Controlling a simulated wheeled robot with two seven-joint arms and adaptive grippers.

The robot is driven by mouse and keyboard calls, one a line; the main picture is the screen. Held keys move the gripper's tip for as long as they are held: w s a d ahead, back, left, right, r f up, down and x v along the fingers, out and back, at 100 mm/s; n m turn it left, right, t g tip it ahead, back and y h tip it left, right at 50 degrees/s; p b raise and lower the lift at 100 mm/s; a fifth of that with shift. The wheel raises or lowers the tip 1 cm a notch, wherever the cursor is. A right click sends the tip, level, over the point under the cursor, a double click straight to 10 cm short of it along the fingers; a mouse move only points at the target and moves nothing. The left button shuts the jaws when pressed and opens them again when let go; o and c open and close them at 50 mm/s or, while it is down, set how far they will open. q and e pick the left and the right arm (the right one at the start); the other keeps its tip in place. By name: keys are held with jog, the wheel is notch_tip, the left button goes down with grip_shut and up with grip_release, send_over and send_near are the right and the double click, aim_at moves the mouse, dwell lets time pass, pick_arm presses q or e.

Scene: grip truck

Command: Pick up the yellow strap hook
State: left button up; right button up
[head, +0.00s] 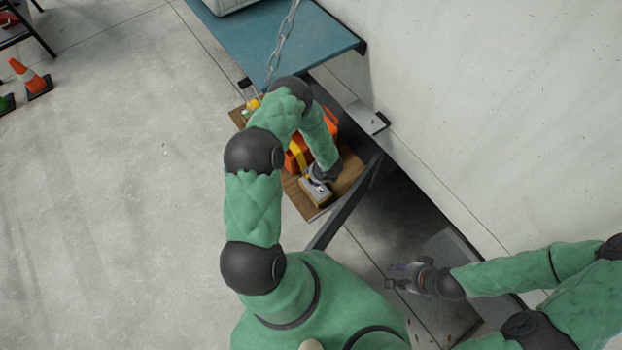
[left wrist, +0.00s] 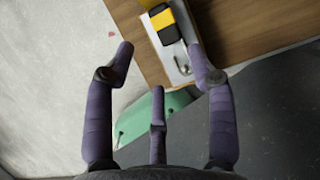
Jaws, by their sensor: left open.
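The yellow strap (head: 297,156) runs over an orange load on a wooden board in the head view. In the left wrist view its lower end (left wrist: 160,18) is yellow and black, and a small silver hook (left wrist: 183,66) lies below it on a pale metal plate. My left gripper (head: 322,174) is just above this end of the board, and my arm hides part of the load. In the left wrist view its purple fingers (left wrist: 165,68) are spread, with nothing between them, and the hook is near the right fingertip. My right gripper (head: 404,278) is low at the right, away from the strap.
The wooden board (head: 328,206) lies beside a dark metal frame (head: 347,205) and the pale wall. A chain (head: 283,42) hangs over a blue platform (head: 262,35) at the back. An orange cone (head: 32,80) stands far left.

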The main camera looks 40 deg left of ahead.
pick_arm(q)
jog(key=b+x, duration=0.1)
jog(key=x, duration=0.8)
jog(key=shift+w+d+f+b, duration=0.1)
jog(key=shift+d+b, duration=0.05)
jog(key=shift+b, duration=0.2)
jog(key=c, duration=1)
